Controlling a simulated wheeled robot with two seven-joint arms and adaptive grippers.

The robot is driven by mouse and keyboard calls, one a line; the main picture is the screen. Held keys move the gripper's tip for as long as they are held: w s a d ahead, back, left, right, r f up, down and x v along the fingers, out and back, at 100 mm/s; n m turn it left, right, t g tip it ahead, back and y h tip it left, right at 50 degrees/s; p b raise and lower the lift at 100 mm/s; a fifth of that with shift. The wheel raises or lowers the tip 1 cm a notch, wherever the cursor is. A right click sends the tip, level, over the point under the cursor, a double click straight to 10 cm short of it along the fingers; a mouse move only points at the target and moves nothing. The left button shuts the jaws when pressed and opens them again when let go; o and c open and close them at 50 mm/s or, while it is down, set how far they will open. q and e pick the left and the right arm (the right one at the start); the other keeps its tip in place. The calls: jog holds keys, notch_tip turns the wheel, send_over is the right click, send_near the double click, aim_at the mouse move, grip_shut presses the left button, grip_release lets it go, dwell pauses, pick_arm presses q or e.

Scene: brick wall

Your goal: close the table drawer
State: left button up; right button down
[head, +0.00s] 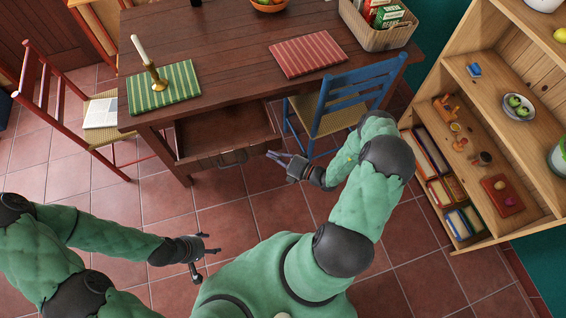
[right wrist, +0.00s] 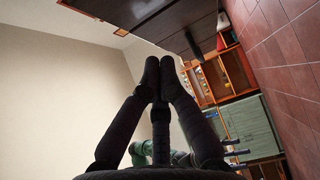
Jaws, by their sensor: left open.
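The dark wooden table (head: 220,60) has its drawer (head: 225,132) pulled out toward me, and its inside looks empty. The drawer front, with a dark handle (head: 232,157), faces my body. In the right wrist view a dark wooden panel and a dark handle (right wrist: 191,43) show beyond the fingertips. My right gripper (head: 270,154) is just right of the drawer's front corner, and I cannot tell whether it touches. Its fingertips meet in the right wrist view (right wrist: 160,68), with nothing seen between them. My left gripper (head: 208,260) is open and empty over the floor, well away from the drawer.
A blue chair (head: 335,92) stands close right of the drawer, and a red chair (head: 60,100) is left of the table. A candlestick (head: 152,75) stands on a green striped mat. A wooden shelf (head: 495,125) is at the right. The tiled floor before the drawer is clear.

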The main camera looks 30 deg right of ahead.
pick_arm(q)
jog(key=shift+f, duration=0.35)
pick_arm(e)
jog(key=shift+w+d, duration=0.2)
jog(key=shift+w, duration=0.45)
jog(key=shift+w+d, duration=0.2)
jog(key=shift+w, duration=0.45)
